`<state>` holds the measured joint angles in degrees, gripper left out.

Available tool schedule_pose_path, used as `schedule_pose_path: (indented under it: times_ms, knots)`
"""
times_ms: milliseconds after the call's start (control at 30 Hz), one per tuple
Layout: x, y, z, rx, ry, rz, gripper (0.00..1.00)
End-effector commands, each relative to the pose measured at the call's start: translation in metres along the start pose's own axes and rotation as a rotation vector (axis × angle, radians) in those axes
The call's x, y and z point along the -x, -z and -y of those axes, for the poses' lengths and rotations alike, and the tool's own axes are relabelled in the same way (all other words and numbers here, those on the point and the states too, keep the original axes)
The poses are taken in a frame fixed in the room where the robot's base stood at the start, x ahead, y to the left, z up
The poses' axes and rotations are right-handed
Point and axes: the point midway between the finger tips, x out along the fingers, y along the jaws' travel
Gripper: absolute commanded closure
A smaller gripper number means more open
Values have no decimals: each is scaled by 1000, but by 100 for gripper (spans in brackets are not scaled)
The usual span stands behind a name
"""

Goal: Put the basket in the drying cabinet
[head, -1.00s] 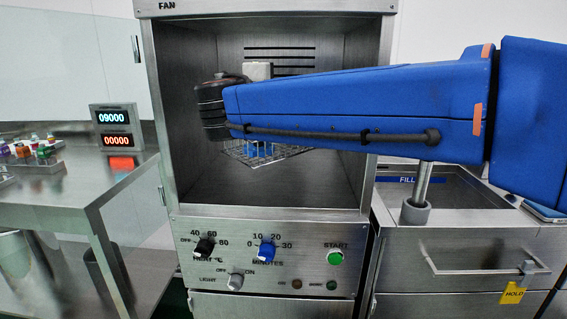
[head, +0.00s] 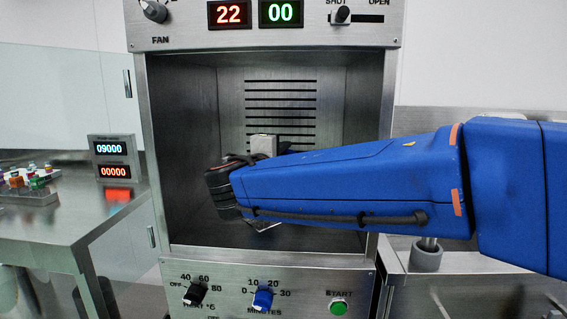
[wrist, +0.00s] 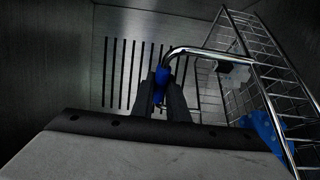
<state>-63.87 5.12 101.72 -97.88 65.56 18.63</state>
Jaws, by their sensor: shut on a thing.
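The wire basket (wrist: 262,72) is on the right in the wrist view, with blue items inside. Its bent metal handle (wrist: 205,52) has a blue grip (wrist: 160,84). My gripper (wrist: 168,88) is shut on that grip. In the head view only a small wire corner of the basket (head: 264,227) shows below my arm; the rest is hidden. The drying cabinet (head: 139,150) is open at the front, and my wrist and the basket are at or inside its opening. Whether the basket touches the cabinet floor cannot be told.
The cabinet's slotted back wall (head: 281,105) is behind the basket, and its front sill (head: 300,254) runs below my arm. Heat and minutes knobs and a green start button (head: 338,307) are under the sill. A metal table (head: 100,215) with a display stands left.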

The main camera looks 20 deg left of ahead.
Motion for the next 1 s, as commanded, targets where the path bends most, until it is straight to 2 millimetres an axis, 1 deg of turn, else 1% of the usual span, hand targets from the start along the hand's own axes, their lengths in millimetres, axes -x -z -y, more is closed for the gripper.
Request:
schedule_pose_path:
  times_ms: [33, 100, 200, 567, 600, 633, 667, 1000]
  knots:
    - [0, 0, 8, 4, 1, 0, 100]
    - [0, 0, 16, 3, 0, 0, 100]
    - [0, 0, 24, 2, -1, -1, 100]
    - [0, 0, 27, 0, -1, 0, 100]
    - [0, 0, 27, 1, 0, 0, 77]
    - [0, 0, 27, 1, 0, 0, 70]
    - [0, 0, 27, 1, 0, 0, 68]
    - [0, 0, 24, 0, 0, 0, 68]
